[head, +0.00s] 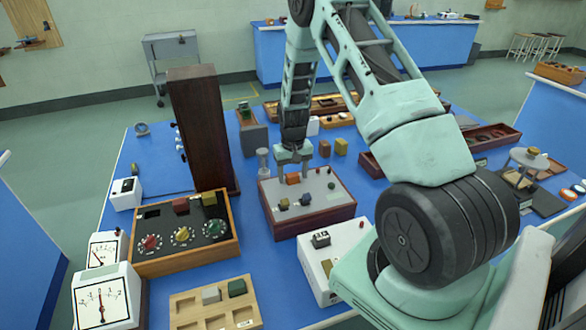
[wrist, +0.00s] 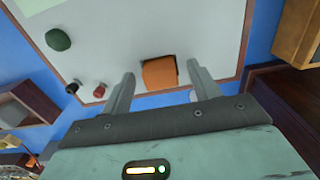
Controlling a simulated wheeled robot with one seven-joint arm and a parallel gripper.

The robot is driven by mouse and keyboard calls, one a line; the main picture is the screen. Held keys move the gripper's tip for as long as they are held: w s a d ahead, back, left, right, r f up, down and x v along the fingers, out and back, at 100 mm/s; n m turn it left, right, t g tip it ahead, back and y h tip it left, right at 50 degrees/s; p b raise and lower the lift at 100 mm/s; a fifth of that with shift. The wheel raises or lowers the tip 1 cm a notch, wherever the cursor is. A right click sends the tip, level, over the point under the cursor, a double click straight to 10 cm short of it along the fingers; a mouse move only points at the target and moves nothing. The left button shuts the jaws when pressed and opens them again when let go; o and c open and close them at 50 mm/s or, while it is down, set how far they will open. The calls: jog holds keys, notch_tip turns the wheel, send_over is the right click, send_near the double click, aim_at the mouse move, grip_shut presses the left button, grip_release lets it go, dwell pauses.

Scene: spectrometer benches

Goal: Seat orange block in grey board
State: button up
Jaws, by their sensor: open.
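The grey board (head: 325,188) is the top of a dark red-brown box on the blue bench, and it fills much of the wrist view (wrist: 165,25). The orange block (head: 292,179) is at the board's far left part, below my gripper (head: 293,158). In the wrist view the orange block (wrist: 160,74) lies between the two fingers of my gripper (wrist: 160,76), with a gap on each side. A thin dark edge shows along its top and right side. I cannot tell how deep it sits. My gripper is open.
On the board are a dark green knob (wrist: 58,39) and small red and black posts. A tall dark wooden case (head: 203,130) stands left of the board. A wooden dial box (head: 185,235) is at front left.

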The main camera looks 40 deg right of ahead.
notch_tip(320, 180, up, 17)
jog(key=b, duration=0.3)
jog(key=shift+r, duration=0.2)
dwell(0.4)
jog(key=s+a+r+n+y, duration=0.1)
jog(key=s+a+r+n, duration=0.15)
jog(key=a, duration=0.95)
jog(key=s+a+r+n, duration=0.1)
jog(key=s+a+n, duration=0.2)
jog(key=a, duration=1)
jog(key=s+a+n, duration=0.3)
jog(key=s+a, duration=0.3)
jog(key=s, duration=0.5)
jog(key=s+a+n, duration=0.4)
jog(key=s+a, duration=0.3)
jog(key=s, duration=0.4)
jog(key=shift+a+f, duration=0.25)
jog(key=shift+d, duration=0.1)
